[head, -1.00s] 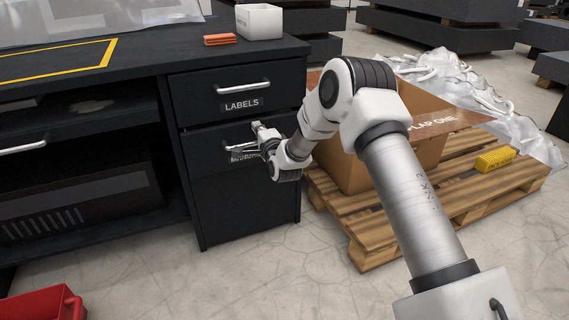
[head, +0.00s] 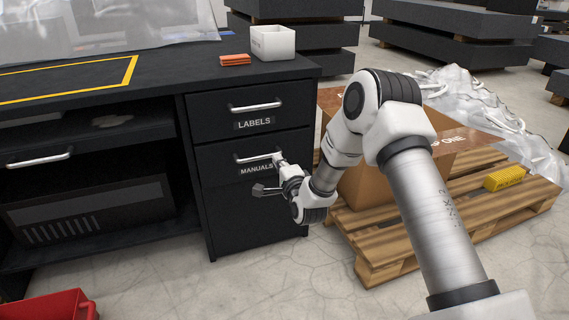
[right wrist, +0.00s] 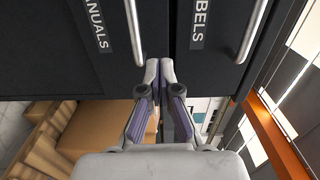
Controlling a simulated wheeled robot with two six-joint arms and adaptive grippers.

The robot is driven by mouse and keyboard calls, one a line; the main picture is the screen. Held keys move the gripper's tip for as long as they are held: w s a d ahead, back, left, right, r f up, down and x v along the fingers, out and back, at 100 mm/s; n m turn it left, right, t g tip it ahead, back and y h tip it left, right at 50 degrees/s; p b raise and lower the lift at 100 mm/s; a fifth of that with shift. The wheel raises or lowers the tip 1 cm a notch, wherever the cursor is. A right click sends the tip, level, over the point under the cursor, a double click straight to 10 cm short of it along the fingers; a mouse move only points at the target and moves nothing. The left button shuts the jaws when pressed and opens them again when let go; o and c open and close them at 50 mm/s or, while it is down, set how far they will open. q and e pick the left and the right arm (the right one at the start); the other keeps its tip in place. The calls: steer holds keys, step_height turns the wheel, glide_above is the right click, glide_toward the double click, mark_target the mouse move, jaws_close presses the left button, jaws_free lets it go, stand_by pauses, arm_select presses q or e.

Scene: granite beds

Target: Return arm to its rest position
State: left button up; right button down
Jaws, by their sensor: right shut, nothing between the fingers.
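My right gripper (head: 279,159) is in front of the right side of the cabinet, by the right end of the MANUALS drawer's handle (head: 248,159). In the right wrist view its fingertips (right wrist: 159,70) are together with nothing between them. Whether it touches the handle cannot be told. The MANUALS drawer (head: 220,158) and the LABELS drawer (head: 208,106) above it look shut. My right arm (head: 425,185) reaches in from the lower right with its elbow bent high. My left gripper is not in view.
A cardboard box (head: 365,188) stands on a wooden pallet (head: 385,262) right of the cabinet, behind my arm. A yellow block (head: 504,178) lies on the pallet. A white bin (head: 273,43) and an orange stack (head: 235,60) sit on the bench. A red crate (head: 50,305) is at lower left.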

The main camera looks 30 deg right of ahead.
steer(key=s+a+f+n+g+y+p, duration=0.1)
steer(key=s+a+f+n+g+y, duration=0.2)
steer(key=s+a+f, duration=0.5)
steer(key=s+a+f+n+g+y+p, duration=0.1)
steer(key=s+a+f+n+g+p, duration=0.2)
steer(key=s+f, duration=0.75)
steer(key=s+a+f+n+g, duration=0.25)
steer(key=s+n+g, duration=0.2)
steer(key=s, duration=0.35)
steer(key=s+a+f+n+g, duration=0.1)
steer(key=s+f+n+g, duration=0.3)
steer(key=s, duration=0.5)
steer(key=s+a+f+n+g, duration=0.1)
steer(key=s+a+n+g, duration=0.15)
steer(key=s+n, duration=0.4)
arm_select(q)
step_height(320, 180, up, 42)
steer(key=p, duration=3.7)
arm_select(e)
step_height(320, 180, up, 38)
steer(key=s, duration=0.1)
steer(key=shift+s+d+f+m, duration=0.2)
steer(key=shift+s+d+m, duration=0.1)
